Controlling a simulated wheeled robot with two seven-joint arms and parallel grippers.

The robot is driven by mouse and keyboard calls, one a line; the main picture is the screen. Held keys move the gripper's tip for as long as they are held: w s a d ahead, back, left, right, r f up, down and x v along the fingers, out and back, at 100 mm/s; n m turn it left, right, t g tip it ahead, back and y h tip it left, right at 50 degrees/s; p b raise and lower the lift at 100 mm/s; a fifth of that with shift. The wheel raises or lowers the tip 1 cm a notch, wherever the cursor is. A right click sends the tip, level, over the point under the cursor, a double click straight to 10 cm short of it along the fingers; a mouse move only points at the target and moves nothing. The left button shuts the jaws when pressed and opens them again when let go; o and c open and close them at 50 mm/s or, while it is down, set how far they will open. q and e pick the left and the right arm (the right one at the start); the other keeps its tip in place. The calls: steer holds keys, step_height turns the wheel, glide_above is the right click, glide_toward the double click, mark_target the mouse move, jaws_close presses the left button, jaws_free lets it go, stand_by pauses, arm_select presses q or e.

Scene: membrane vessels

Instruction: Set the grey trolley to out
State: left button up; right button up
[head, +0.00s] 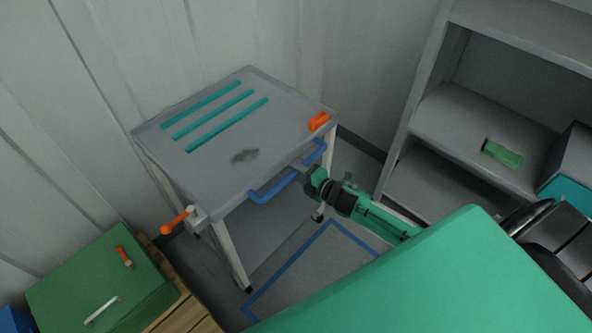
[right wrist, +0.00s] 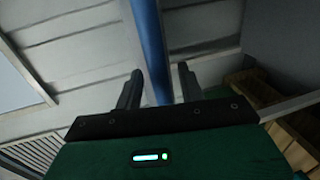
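The grey trolley (head: 225,175) stands against the corrugated wall in the head view, with teal strips on its top and a blue handle (head: 272,188) along its front edge. An orange lever (head: 176,221) sticks out at its left front corner and an orange piece (head: 318,122) sits at its right corner. My right gripper (head: 308,174) is at the right part of the handle. In the right wrist view the blue handle bar (right wrist: 152,45) runs between the two open fingers (right wrist: 158,88), with a gap beside the right finger. My left gripper is not in view.
A blue outline (head: 335,226) marks the floor in front of the trolley. A green box (head: 95,285) with an orange lever stands on wood at lower left. A grey shelf (head: 470,120) at right holds a green object (head: 502,154).

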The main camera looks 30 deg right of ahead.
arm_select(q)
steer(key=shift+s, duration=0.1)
arm_select(e)
steer(key=shift+w+a+f, duration=0.15)
steer(key=shift+w+a, duration=0.1)
steer(key=shift+w, duration=0.35)
jaws_close()
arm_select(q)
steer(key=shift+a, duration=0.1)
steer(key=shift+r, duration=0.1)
arm_select(e)
steer(key=shift+s, duration=0.1)
